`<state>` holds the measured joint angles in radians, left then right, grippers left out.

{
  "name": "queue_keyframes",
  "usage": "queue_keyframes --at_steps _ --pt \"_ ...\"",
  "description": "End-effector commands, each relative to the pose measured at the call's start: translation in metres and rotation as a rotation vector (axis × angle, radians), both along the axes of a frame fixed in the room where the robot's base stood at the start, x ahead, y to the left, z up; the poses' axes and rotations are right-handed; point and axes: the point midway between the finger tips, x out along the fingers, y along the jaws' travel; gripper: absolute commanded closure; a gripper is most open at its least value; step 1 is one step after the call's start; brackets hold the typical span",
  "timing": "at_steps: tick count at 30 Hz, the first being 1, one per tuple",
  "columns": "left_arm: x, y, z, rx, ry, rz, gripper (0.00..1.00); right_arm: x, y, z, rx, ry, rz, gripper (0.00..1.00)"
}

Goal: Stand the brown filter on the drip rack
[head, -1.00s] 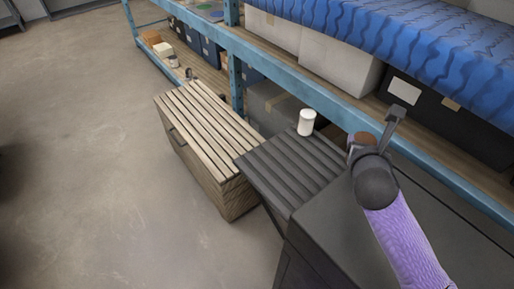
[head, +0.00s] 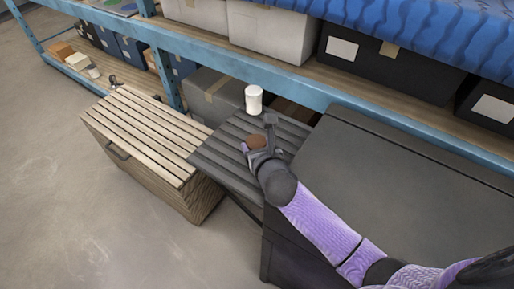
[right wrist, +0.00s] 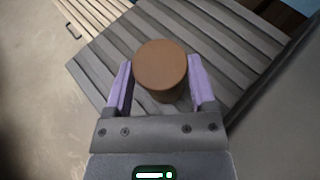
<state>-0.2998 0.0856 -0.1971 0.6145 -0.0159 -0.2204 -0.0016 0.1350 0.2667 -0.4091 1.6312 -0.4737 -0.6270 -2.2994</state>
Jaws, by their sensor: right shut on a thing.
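The brown filter (head: 257,142) is a short round cylinder held in my right gripper (head: 262,150). In the right wrist view the filter (right wrist: 160,66) sits between the two purple fingers of my gripper (right wrist: 160,84), its flat round end facing the camera. The dark slatted drip rack (head: 222,150) lies below and behind it, and its slats (right wrist: 105,62) fill much of the wrist view. I cannot tell whether the filter's underside touches the slats. My left gripper is not in view.
A white cylinder (head: 254,100) stands at the rack's back edge. A light wooden slatted chest (head: 140,130) is to the left, and a large dark cabinet (head: 400,180) to the right. A blue shelf beam (head: 300,90) runs behind the rack. The rack's left slats are bare.

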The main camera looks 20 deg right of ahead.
Motion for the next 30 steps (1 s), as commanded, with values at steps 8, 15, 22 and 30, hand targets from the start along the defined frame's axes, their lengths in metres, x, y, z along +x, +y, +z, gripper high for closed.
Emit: queue_keyframes --at_steps 8,15,22,30 --pt "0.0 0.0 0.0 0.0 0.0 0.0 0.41 0.0 0.0 -0.001 0.001 -0.001 0.0 0.16" --pt "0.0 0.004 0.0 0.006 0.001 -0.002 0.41 0.0 0.0 -0.001 0.001 0.0 0.0 0.0" --pt "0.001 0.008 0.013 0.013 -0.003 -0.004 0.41 -0.019 0.0 0.012 -0.001 0.001 0.002 0.0" --pt "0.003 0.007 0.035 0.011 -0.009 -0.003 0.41 -0.086 0.003 0.041 0.0 0.001 0.001 0.0"
